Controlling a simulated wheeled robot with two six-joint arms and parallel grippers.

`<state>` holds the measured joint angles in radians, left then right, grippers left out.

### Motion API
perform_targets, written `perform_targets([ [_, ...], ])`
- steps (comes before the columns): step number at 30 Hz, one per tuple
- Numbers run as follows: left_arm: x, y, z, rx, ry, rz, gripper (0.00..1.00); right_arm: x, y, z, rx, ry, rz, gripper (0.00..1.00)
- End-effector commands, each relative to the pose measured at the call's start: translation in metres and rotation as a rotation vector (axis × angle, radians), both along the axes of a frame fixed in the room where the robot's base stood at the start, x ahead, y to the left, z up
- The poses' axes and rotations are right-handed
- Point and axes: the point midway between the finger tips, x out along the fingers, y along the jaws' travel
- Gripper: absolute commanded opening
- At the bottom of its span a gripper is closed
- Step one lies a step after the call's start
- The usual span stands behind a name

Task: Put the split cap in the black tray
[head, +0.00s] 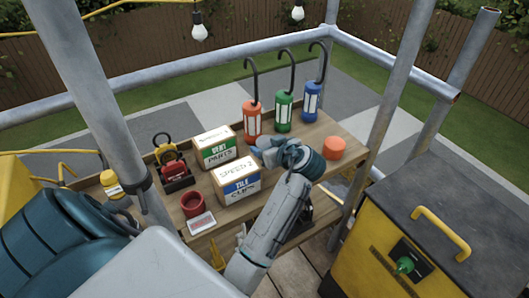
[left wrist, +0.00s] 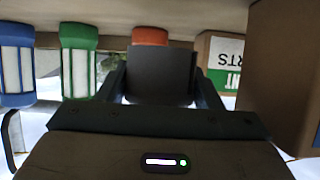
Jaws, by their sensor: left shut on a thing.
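My left gripper (head: 262,150) is over the wooden bench, just behind the tile clips box. It is shut on a dark grey, square-edged piece (left wrist: 160,75) that looks like the split cap, seen between the fingers in the left wrist view. In the head view the piece is hardly visible. A black shape (head: 302,207) shows low beside my left forearm, partly hidden; I cannot tell whether it is the black tray. A black holder (head: 178,185) under a red and yellow tool stands at the bench's left. My right gripper is not in view.
Orange (head: 252,122), green (head: 283,111) and blue (head: 312,102) hooked lanterns line the back edge. Vent parts (head: 215,148) and tile clips (head: 237,183) boxes, a red cup (head: 193,204) and an orange cylinder (head: 334,148) occupy the bench (head: 340,127). Scaffold poles (head: 395,90) stand close by.

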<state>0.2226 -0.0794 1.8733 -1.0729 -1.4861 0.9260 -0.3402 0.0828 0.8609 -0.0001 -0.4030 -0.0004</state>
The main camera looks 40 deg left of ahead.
Motion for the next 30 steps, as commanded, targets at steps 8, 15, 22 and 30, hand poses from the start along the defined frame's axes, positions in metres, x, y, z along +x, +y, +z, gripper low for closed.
perform_targets([
  [8, -0.001, 0.0, -0.035, 0.001, 0.004, -0.001, 0.37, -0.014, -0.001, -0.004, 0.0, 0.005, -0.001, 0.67],
  [15, 0.0, 0.0, -0.039, 0.0, 0.0, -0.001, 0.37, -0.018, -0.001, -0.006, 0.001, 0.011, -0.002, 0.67],
  [22, 0.0, 0.0, -0.041, -0.001, 0.001, -0.001, 0.61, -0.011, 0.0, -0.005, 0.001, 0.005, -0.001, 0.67],
  [30, 0.0, 0.0, -0.041, 0.0, 0.002, -0.002, 0.81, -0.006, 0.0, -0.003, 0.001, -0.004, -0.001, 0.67],
])
